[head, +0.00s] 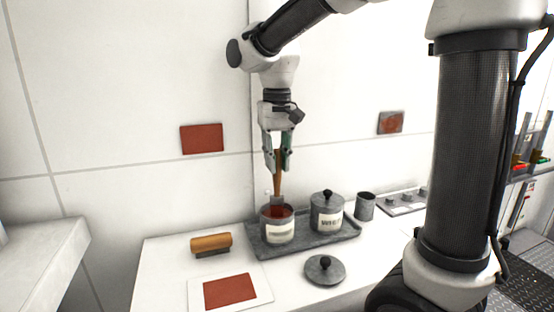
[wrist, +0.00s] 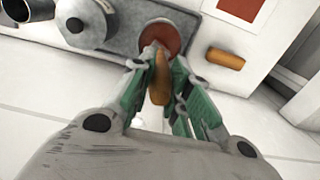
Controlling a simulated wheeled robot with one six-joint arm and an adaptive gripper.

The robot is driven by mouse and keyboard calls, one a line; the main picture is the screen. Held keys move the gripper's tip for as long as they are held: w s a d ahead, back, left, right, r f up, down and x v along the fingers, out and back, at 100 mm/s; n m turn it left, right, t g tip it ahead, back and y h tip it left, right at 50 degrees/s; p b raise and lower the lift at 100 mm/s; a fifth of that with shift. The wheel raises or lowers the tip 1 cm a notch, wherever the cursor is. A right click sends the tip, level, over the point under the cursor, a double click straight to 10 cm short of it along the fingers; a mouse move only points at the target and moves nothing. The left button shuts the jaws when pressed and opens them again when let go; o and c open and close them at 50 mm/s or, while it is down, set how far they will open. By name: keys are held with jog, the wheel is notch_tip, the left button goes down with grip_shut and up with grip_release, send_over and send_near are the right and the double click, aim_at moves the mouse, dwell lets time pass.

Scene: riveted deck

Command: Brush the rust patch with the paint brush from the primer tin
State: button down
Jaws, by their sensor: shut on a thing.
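My gripper (head: 278,166) is shut on the upright handle of the paint brush (head: 278,186). The handle also shows between the fingers in the wrist view (wrist: 160,86). The brush's lower end is in the open primer tin (head: 277,230), which has red inside and a pale label too small to read; its bristles are hidden. A mottled rust-brown patch (head: 391,122) is on the wall at the right. A smoother, plain red-brown rectangle (head: 202,139) is on the wall at the left.
A loose lid (head: 324,270), a wooden-handled brush (head: 211,243) and a red card on white (head: 230,291) lie on the bench. The wall in front is clear.

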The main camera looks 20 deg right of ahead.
jog(key=shift+r, duration=3.45)
